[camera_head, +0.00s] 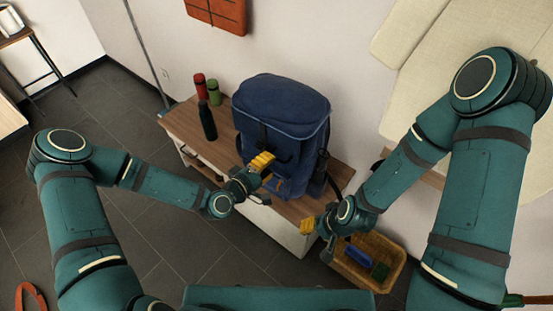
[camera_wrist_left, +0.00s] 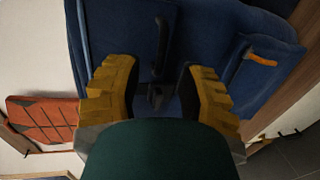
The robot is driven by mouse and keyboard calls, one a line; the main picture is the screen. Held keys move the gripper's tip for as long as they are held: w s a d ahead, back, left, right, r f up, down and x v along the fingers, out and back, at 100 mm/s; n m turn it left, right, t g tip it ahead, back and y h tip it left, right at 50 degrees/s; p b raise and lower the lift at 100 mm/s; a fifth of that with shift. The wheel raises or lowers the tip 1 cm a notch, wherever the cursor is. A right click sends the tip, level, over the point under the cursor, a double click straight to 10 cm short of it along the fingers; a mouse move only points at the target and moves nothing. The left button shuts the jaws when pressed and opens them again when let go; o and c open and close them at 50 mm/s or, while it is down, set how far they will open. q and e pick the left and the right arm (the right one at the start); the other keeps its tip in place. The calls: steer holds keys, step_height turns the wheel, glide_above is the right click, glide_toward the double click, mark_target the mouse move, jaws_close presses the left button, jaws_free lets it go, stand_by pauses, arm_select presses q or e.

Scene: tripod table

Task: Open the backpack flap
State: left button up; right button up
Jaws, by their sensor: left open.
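The blue backpack (camera_head: 281,115) stands upright on a wooden-topped bench, its rounded top flap lying closed over the front. A dark strap with a buckle hangs down the middle of its front; the strap (camera_wrist_left: 160,45) also shows in the left wrist view. My left gripper (camera_head: 262,160) is at the front of the backpack, near this strap. In the left wrist view its yellow fingers (camera_wrist_left: 157,92) are apart, with the buckle end between or just beyond them; I cannot tell whether they touch it. My right gripper (camera_head: 306,226) is lower right, apart from the backpack; its opening is unclear.
Red (camera_head: 200,86), green (camera_head: 214,92) and dark (camera_head: 207,121) bottles stand left of the backpack on the bench (camera_head: 183,123). A wicker basket (camera_head: 393,270) with items sits on the floor below my right gripper. A wall is behind. Open floor lies to the left.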

arm_select(q)
steer(key=shift+x, duration=2.15)
jaws_close()
